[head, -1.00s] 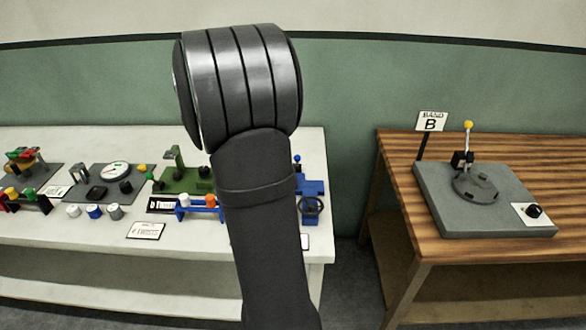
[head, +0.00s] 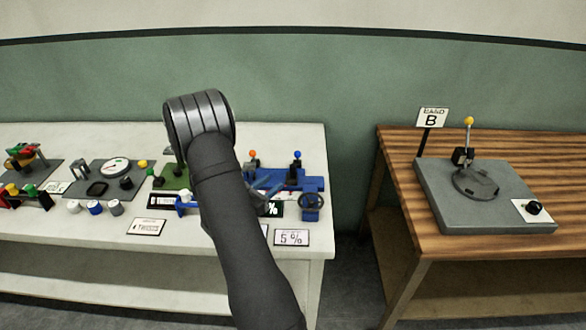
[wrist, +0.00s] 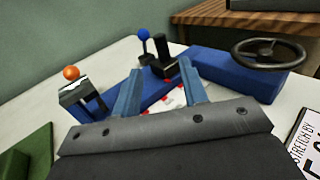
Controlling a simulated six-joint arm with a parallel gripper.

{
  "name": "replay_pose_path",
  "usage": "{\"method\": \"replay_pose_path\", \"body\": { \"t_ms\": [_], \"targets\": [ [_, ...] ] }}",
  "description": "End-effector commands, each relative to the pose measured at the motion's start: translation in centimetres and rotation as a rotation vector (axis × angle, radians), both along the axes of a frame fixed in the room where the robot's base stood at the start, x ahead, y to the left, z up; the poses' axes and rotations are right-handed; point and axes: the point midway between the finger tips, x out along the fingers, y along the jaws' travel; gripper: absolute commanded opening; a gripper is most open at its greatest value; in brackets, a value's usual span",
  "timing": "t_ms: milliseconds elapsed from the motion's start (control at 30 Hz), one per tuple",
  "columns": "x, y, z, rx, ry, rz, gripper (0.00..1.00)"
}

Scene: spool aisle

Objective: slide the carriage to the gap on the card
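A blue bench device carries a clamp with an orange ball (head: 252,154) at its left and a black block with a blue ball (head: 297,166) at its right; I cannot tell for sure which is the carriage. A handwheel (head: 311,201) sits at its front right. In the head view my arm partly hides the device's left.
The white bench (head: 322,160) holds several other stations to the left, including a green one (head: 172,178) and one with a dial (head: 116,167). A wooden table (head: 400,160) with a grey plate (head: 455,213) and a "B" sign (head: 432,117) stands right, across a gap.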

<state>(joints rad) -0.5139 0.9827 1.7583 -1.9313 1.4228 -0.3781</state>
Motion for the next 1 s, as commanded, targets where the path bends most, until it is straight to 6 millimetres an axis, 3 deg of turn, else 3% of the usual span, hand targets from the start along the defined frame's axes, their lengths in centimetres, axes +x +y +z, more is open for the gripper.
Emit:
{"method": "replay_pose_path", "body": {
  "t_ms": [500,700,1000],
  "targets": [
    [7.3,-6.0,0.1,0.004,-0.003,-0.006,0.40],
    [8.6,-7.0,0.1,0.005,-0.002,-0.006,0.40],
    [8.8,-7.2,0.1,0.004,-0.002,-0.004,0.40]
  ]
}}
